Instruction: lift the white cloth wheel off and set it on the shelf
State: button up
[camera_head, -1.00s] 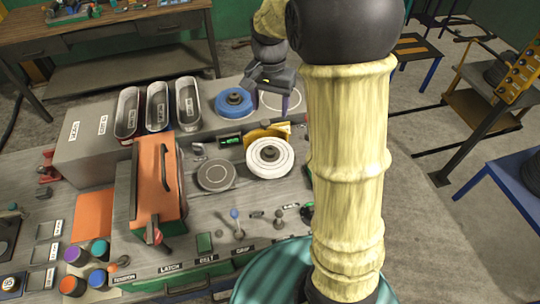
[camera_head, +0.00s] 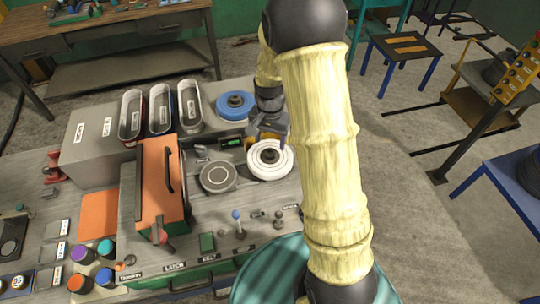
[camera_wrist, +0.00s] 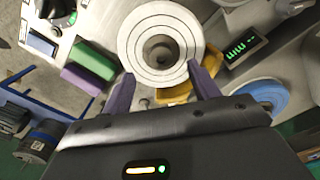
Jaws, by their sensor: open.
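The white cloth wheel (camera_head: 268,164) is a round white disc with ring lines and a dark hub, sitting on the grey bench at the right. In the wrist view, the wheel (camera_wrist: 140,40) is ahead of my open gripper (camera_wrist: 164,92). Its two purple fingers are apart, near the wheel's near edge, and nothing is held. In the head view, my gripper (camera_head: 268,134) is just behind and above the wheel, partly hidden by my arm. The shelf is the raised ledge at the back, where the blue wheel (camera_head: 235,105) sits; its right part is hidden by my arm.
A grey round plate (camera_head: 218,177) lies just left of the white wheel. An orange machine cover (camera_head: 160,190) with a handle stands further left. Three oblong bins (camera_head: 160,108) stand at the back left. A small green display (camera_wrist: 244,46) is beside the wheel.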

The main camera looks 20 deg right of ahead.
aim_at(270, 152)
jog(key=shift+f, duration=0.2)
jog(key=shift+f+p, duration=0.6)
jog(key=shift+p, duration=0.1)
jog(key=shift+w+f+p, duration=0.1)
jog(key=shift+f+p, duration=0.7)
jog(key=shift+f, duration=1.15)
grip_shut()
